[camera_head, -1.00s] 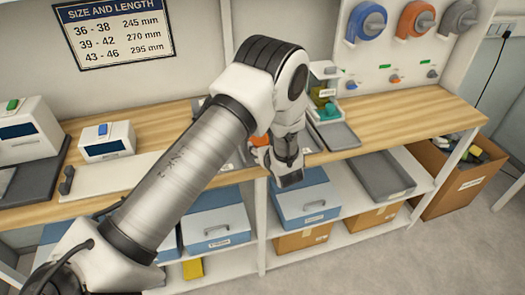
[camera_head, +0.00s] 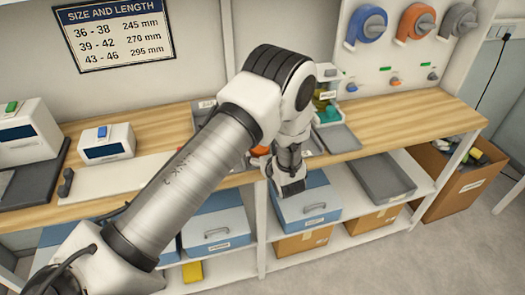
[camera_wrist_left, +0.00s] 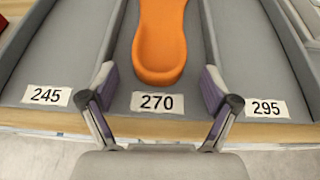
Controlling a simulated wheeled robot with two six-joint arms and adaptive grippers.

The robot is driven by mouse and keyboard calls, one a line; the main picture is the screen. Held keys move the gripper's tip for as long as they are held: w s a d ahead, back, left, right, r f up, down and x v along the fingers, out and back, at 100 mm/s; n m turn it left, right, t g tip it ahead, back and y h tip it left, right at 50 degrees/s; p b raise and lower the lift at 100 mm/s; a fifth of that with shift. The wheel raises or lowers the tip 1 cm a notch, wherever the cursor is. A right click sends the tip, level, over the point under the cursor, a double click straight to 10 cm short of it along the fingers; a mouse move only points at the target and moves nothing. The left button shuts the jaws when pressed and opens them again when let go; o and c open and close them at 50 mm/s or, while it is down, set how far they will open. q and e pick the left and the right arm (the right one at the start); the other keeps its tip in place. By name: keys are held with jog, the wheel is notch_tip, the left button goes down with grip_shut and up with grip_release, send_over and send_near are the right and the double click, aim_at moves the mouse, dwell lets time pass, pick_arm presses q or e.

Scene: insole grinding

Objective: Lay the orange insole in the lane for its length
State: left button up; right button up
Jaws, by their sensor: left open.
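The orange insole (camera_wrist_left: 160,42) lies flat in the middle lane, marked 270 (camera_wrist_left: 158,102), in the left wrist view. Its rounded end is toward the label, and its far end is cut off by the frame. The 245 lane (camera_wrist_left: 50,60) and the 295 lane (camera_wrist_left: 255,60) are beside it and look empty where visible. My left gripper (camera_wrist_left: 159,82) is open, with its fingers apart on either side of the insole's near end. In the head view my left gripper (camera_head: 289,182) is at the bench's front edge, and my arm hides most of the lanes. My right gripper is not in view.
A size chart (camera_head: 115,32) on the wall pairs 39 - 42 with 270 mm. A grey tray (camera_head: 337,139) lies right of my gripper. The wooden bench top (camera_head: 410,115) is clear farther right.

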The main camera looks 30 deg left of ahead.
pick_arm(q)
jog(key=p+v, duration=0.3)
jog(key=v, duration=0.8)
jog(key=s+a+f+n+g+h, duration=0.15)
jog(key=s+f+n+g, duration=0.35)
jog(key=s, duration=0.5)
jog(key=s+f+n+g+h, duration=0.25)
jog(key=s+f+g, duration=0.35)
jog(key=s, duration=0.5)
jog(key=s+d+f+n+g+h, duration=0.2)
jog(key=s+d+f+n+h, duration=0.2)
jog(key=s+d+n+h, duration=0.5)
jog(key=a+f+n+t+y+b, duration=0.2)
jog(key=a+f+n+t+b, duration=0.1)
jog(key=n, duration=0.6)
notch_tip(320, 180, down, 2)
jog(key=shift+w+a+f+t, duration=0.15)
jog(key=shift+w+t, duration=0.2)
jog(key=shift+t, duration=0.35)
